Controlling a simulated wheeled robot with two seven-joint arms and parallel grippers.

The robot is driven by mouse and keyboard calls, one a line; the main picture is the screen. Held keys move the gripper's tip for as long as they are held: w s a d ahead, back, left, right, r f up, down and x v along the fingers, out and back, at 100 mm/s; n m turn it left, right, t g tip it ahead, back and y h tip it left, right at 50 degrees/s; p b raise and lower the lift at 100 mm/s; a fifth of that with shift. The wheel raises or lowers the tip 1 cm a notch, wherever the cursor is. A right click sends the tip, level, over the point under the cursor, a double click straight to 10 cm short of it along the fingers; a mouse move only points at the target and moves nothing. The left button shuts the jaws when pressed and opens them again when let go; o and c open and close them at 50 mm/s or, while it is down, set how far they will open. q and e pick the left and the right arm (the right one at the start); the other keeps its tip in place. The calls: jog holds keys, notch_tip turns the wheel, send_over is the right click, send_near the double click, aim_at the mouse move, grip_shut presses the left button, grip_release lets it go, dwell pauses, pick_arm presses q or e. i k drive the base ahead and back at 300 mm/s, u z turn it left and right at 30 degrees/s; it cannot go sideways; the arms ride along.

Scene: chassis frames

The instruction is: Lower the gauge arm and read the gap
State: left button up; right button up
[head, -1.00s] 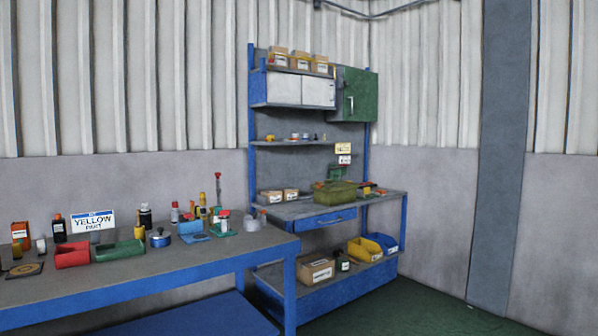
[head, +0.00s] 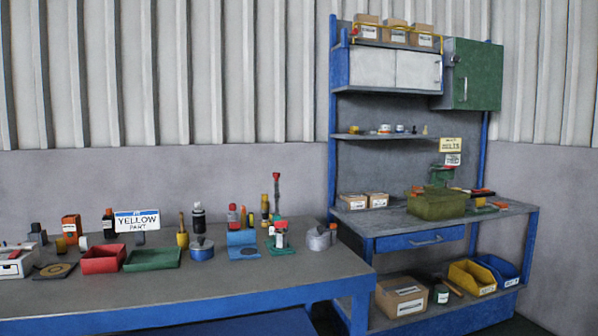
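On the blue-framed workbench (head: 200,283), a small white-and-red device (head: 281,232) stands on a green base. A thin upright post with a red top (head: 276,190) rises just behind it. Either could carry the gauge arm; they are too small to tell, and no gap can be read. Neither of my grippers is in view.
A shelved workstation (head: 421,241) stands beyond. Bare bench top lies along the front.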

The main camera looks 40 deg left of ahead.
aim_at(275, 174)
jog(key=u, duration=0.5)
jog(key=i, duration=1.1)
jog(key=u, duration=1)
